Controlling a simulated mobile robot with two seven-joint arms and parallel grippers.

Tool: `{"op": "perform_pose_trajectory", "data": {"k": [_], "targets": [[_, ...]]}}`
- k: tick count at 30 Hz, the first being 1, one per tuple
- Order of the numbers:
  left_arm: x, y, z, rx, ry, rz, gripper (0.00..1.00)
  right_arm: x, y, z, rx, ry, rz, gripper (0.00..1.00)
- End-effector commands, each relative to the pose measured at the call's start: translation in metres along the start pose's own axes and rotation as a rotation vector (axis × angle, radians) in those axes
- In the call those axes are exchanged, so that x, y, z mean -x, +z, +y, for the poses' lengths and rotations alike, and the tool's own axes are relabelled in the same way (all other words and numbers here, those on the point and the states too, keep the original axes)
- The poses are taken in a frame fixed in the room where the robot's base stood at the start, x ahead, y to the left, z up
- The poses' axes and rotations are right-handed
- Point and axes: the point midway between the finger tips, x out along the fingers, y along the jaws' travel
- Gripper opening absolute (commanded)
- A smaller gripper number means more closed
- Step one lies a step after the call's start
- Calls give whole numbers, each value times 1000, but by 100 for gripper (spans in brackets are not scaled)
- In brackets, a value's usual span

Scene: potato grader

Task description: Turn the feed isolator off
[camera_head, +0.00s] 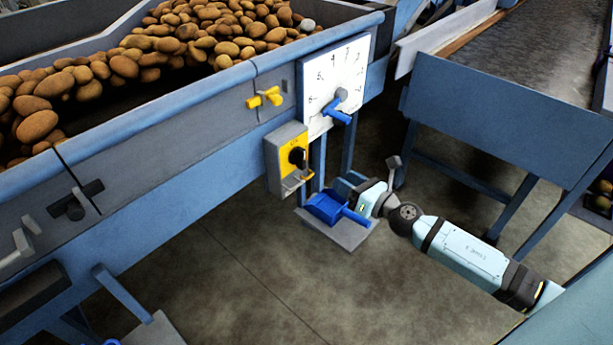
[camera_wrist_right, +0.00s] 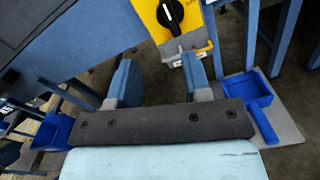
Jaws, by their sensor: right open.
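The feed isolator is a yellow-fronted grey box (camera_head: 284,172) with a black rotary knob (camera_head: 297,157), mounted on the side of the blue potato hopper. In the right wrist view the knob (camera_wrist_right: 170,13) shows at the top with a pale mark slanting across it. A grey piece (camera_wrist_right: 187,44) sits on the yellow face below it. My right gripper (camera_head: 352,184) is right of and below the box. In the wrist view its two fingers (camera_wrist_right: 160,72) are spread and empty, pointing toward the box with a gap before the knob. My left gripper is not in view.
A white dial plate (camera_head: 326,75) with a blue handle (camera_head: 338,113) stands just above and right of the isolator. A yellow valve handle (camera_head: 264,97) is above it. A blue scoop (camera_head: 328,208) rests on a grey plate (camera_head: 352,234) beside my gripper. The floor in front is clear.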

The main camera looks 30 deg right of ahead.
Motion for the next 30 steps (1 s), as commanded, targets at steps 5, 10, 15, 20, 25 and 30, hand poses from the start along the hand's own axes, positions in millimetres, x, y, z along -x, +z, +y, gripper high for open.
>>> {"op": "perform_pose_trajectory", "data": {"k": [5,10,15,20,25,30], "targets": [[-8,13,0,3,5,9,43,-9,-2,-14,240,29,-5,45],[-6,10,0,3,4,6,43,-20,4,-15,281,32,-6,45],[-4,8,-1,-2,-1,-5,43,-47,5,-14,276,31,-8,45],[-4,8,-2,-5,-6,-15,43,-80,5,-13,273,30,-8,45],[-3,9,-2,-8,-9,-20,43,-114,3,-12,272,31,-7,45],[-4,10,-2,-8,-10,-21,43,-137,1,-11,272,31,-5,45]]}}
